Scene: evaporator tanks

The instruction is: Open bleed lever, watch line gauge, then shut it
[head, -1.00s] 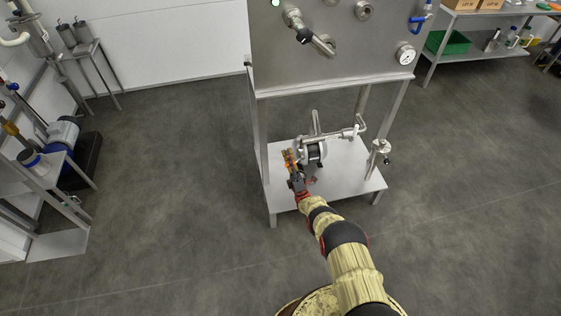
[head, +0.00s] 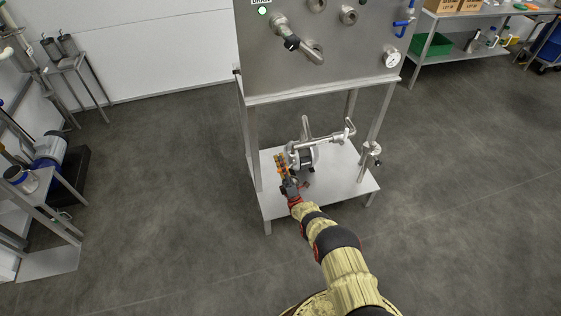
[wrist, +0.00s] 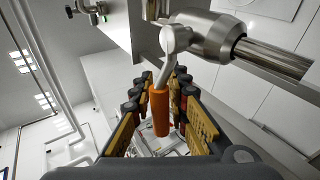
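The bleed lever has an orange grip (wrist: 160,112) on a pale metal arm (wrist: 169,70), joined to a steel fitting in the wrist view. My gripper (wrist: 165,84) has its two fingers on either side of the orange grip. A gap shows between grip and right finger, so it looks open around the lever. In the head view my gripper (head: 283,166) is at the left side of the steel pump unit (head: 302,154), where the lever is too small to make out. The round white gauge (head: 392,60) is on the panel's lower right; its reading is not legible.
The unit stands on a low white shelf (head: 330,187) under the steel panel (head: 330,75), between frame legs. A blue-handled valve (head: 402,28) and a green light (head: 262,11) are on the panel. Open floor lies left and right. A bench with a green bin (head: 433,45) stands back right.

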